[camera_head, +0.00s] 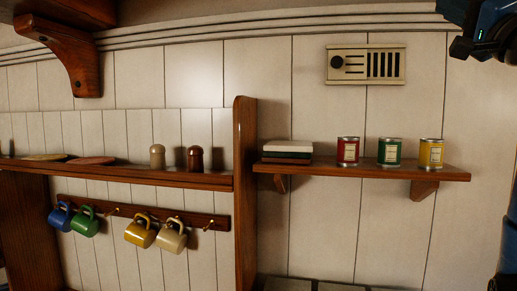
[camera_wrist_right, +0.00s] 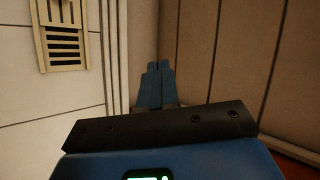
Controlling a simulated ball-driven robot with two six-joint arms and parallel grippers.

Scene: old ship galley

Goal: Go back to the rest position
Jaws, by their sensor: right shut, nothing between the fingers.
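My right gripper (camera_wrist_right: 154,84) shows in the right wrist view with its blue fingers together and nothing between them. It is raised, with pale wall panels to its left and brown panelling behind and to its right. In the head view, blue and dark parts of my own arm show at the top right corner and along the right edge. My left gripper is not in view.
A wall shelf (camera_head: 375,171) holds red (camera_head: 348,152), green (camera_head: 390,153) and yellow (camera_head: 431,154) cans and stacked books (camera_head: 287,151). A vent panel (camera_head: 366,65) is above. Several mugs hang from a hook rail (camera_head: 208,221) at left, below shakers (camera_head: 157,157).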

